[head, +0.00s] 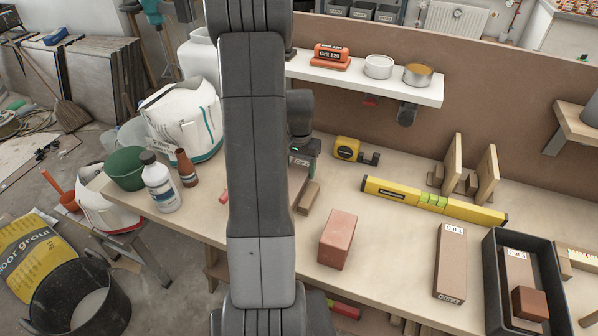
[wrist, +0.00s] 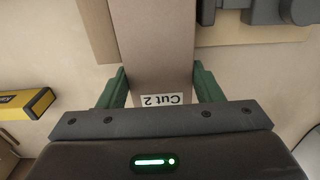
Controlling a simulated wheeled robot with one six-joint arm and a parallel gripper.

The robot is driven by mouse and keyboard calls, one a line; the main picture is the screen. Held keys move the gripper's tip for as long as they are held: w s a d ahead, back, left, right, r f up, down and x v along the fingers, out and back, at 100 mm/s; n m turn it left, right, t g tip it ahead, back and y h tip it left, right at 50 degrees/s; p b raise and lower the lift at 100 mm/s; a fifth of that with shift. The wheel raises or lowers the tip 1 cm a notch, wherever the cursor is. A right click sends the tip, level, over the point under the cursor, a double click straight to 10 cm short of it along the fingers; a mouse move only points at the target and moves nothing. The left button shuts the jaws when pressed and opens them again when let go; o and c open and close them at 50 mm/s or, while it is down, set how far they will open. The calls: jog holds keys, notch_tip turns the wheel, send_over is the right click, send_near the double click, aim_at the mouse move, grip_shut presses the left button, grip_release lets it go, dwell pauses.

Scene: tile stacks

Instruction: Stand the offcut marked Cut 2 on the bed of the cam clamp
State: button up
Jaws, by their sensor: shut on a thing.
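The offcut marked Cut 2 (wrist: 155,50) is a plain brown block with a white label. My gripper (wrist: 160,82) is shut on it, with a green finger against each side near the label. In the head view my gripper (head: 305,150) is partly hidden behind my arm, and the offcut (head: 297,182) shows just below it. In the wrist view dark grey parts (wrist: 255,10), probably the cam clamp, lie right of the offcut's far end over pale wood (wrist: 250,36). In the head view a wooden piece (head: 308,198) shows beside the offcut. I cannot tell whether the offcut touches the bed.
A reddish block (head: 337,240), the Cut 1 offcut (head: 450,262) and a black tray (head: 492,290) holding Cut 3 (head: 518,270) stand nearer. Bottles (head: 160,186) stand left.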

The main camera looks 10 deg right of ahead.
jog(key=shift+f, duration=0.95)
jog(key=shift+f, duration=0.1)
jog(key=o, duration=1.3)
jog(key=shift+c, duration=0.2)
notch_tip(320, 180, up, 12)
